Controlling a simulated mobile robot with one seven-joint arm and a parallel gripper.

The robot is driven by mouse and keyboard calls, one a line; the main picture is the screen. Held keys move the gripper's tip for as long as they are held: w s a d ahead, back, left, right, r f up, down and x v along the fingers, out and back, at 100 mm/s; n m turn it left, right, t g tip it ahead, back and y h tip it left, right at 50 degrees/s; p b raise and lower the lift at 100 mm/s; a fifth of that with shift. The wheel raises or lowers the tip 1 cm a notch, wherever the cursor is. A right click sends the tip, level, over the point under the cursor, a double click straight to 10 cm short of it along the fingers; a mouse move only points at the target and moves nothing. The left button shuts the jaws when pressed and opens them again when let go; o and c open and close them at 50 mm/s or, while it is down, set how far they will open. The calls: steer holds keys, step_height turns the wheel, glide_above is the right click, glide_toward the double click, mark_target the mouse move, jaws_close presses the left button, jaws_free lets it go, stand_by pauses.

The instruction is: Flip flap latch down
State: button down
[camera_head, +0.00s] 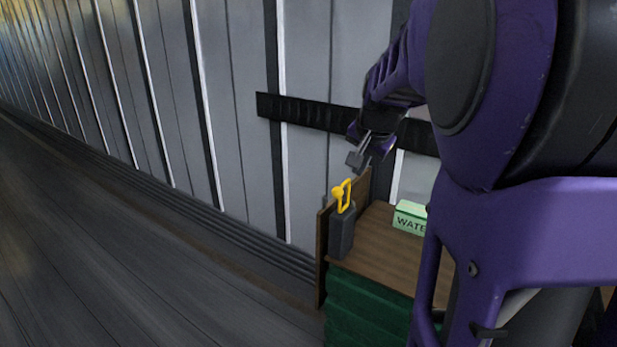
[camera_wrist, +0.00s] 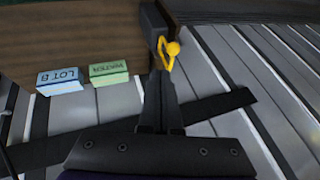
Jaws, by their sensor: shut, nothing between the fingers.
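The flap latch is a yellow loop with a round knob (camera_head: 342,194), standing up at the top of a dark grey post (camera_head: 341,234). In the wrist view the yellow latch (camera_wrist: 167,52) shows just past my fingertips, beside the grey post (camera_wrist: 153,22). My gripper (camera_head: 357,160) is shut and empty, above and slightly right of the latch in the head view. In the wrist view my shut fingers (camera_wrist: 161,78) point at the latch. I cannot tell whether they touch it.
The post stands at the left corner of a brown wooden top (camera_head: 385,246) over a green body (camera_head: 365,308). A green labelled box (camera_head: 410,217) lies on it; a blue "LOT 8" box (camera_wrist: 60,80) shows in the wrist view. A black rail (camera_head: 310,112) crosses the ribbed wall behind.

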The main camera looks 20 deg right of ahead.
steer(key=shift+s+d+f, duration=0.15)
steer(key=shift+d, duration=0.4)
steer(key=shift+s+d+f, duration=0.1)
steer(key=shift+d+f, duration=0.05)
steer(key=shift+d, duration=0.4)
steer(key=w+a+r+b+x, duration=0.1)
steer(key=b+x, duration=0.1)
steer(key=x, duration=1)
steer(key=shift+w+a+f, duration=0.35)
steer(key=shift+w+a, duration=0.25)
steer(key=shift+r+p, duration=0.15)
steer(key=shift+p, duration=0.3)
